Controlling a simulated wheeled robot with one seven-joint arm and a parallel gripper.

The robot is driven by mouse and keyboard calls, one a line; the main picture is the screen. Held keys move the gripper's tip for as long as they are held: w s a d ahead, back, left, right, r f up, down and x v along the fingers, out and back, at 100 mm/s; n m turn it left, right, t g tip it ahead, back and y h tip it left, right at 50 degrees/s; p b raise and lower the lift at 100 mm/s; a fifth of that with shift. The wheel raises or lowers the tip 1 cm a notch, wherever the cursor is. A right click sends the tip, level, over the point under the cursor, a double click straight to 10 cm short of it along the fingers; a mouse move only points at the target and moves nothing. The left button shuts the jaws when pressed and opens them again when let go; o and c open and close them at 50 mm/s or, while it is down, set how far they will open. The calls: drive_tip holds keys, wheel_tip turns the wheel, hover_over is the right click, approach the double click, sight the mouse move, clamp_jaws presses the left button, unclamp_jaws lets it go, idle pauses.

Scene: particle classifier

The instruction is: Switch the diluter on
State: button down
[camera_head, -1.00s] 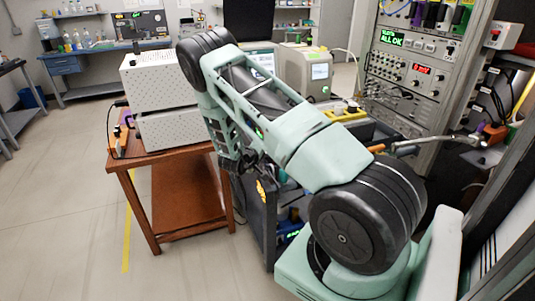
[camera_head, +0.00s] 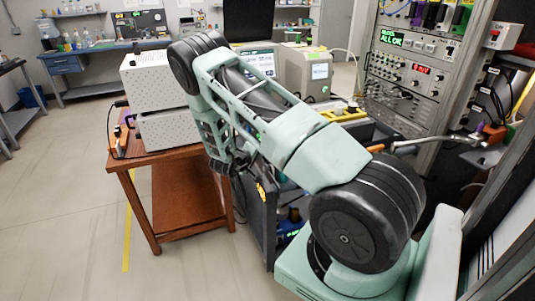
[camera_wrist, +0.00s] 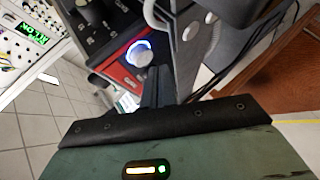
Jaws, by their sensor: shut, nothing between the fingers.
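In the wrist view a round knob or button (camera_wrist: 139,54) with a glowing blue-white ring sits on a red panel (camera_wrist: 117,76). No label shows, so I cannot tell whether it belongs to the diluter. My gripper (camera_wrist: 157,84) is shut and empty. Its dark fingers appear just below and right of the lit knob; I cannot tell whether they touch it. In the head view my arm reaches down in front of the benches, and the fingertips cannot be made out. A beige box with a screen (camera_head: 320,72) and a device with a lit display (camera_head: 262,62) stand behind my arm.
A brown table (camera_head: 180,190) holds white perforated boxes (camera_head: 150,75) on the left. A dark cart (camera_head: 262,225) stands close beside my arm. A rack with a green "ALL OK" display (camera_head: 391,38) is at right. Open floor lies to the left.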

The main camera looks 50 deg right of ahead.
drive_tip(key=shift+w+a+p, duration=0.15)
drive_tip(key=shift+w+a, duration=0.3)
drive_tip(key=shift+a, duration=0.25)
drive_tip(key=shift+w+a+p, duration=0.1)
drive_tip(key=shift+w+a, duration=0.3)
drive_tip(key=shift+a, duration=0.3)
drive_tip(key=shift+w+a+p, duration=0.15)
drive_tip(key=shift+w+a, duration=0.3)
drive_tip(key=shift+a, duration=0.25)
drive_tip(key=shift+a, duration=0.1)
